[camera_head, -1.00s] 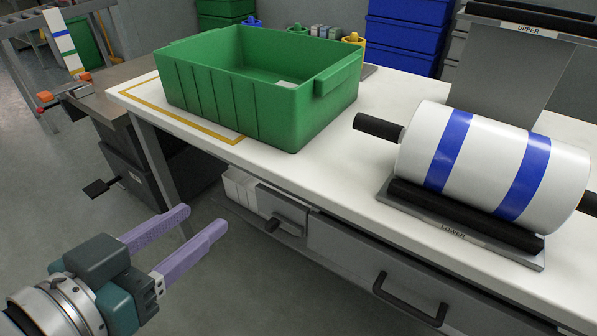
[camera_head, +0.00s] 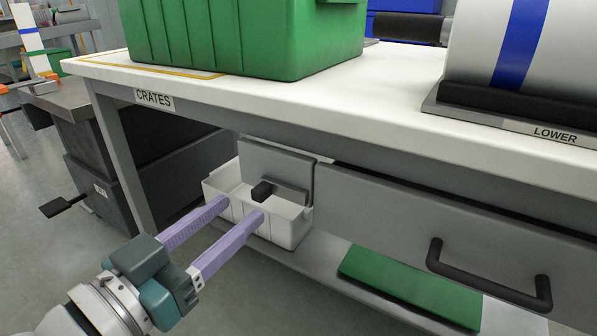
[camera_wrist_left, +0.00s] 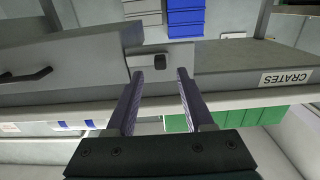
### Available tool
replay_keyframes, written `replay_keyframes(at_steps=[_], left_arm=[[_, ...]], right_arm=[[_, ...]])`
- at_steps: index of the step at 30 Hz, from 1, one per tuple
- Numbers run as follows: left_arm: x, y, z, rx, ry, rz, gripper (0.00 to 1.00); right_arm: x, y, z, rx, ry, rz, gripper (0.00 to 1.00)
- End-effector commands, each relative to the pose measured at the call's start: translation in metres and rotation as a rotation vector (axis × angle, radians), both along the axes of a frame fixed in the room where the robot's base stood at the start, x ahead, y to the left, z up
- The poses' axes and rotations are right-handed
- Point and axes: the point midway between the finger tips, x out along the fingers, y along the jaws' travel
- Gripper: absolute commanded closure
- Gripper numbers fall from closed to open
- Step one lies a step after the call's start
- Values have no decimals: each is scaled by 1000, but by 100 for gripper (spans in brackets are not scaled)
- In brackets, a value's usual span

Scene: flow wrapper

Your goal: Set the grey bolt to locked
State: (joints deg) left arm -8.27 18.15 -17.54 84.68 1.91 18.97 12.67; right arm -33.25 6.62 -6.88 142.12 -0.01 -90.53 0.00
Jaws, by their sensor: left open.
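The grey bolt (camera_head: 289,196) is a short bar with a black knob (camera_head: 262,191), in front of a small grey panel (camera_head: 275,162) under the bench top. The knob sits at the bar's left end in the head view. In the left wrist view the black knob (camera_wrist_left: 160,62) is between and just beyond the fingertips. My left gripper (camera_head: 245,208) is open and empty, its two purple fingers pointing at the knob; it also shows in the left wrist view (camera_wrist_left: 158,74). I cannot tell whether a finger touches it. My right gripper is not in view.
A grey drawer front (camera_head: 400,220) with a black handle (camera_head: 490,280) is to the right. The white bench top (camera_head: 330,100) overhangs, carrying a green crate (camera_head: 240,35) and a roll (camera_head: 470,40).

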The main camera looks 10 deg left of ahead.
Motion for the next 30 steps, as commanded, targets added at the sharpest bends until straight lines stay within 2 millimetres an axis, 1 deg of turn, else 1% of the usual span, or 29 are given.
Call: replay_keyframes(at_steps=[1,3,7,12,18,20,30], left_arm=[[10,-3,-3,-2,-5,0,48],[21,-7,-2,-2,-3,0,48],[35,-13,-2,-1,-2,0,48],[42,-15,-1,0,0,1,48],[42,-15,0,-1,1,1,48],[42,-15,0,-1,1,1,53],[42,-15,0,0,1,1,91]], right_arm=[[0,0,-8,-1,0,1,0],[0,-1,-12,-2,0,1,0],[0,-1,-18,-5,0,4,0],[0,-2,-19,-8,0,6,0],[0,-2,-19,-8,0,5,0],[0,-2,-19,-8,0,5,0],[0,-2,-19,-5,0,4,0]])
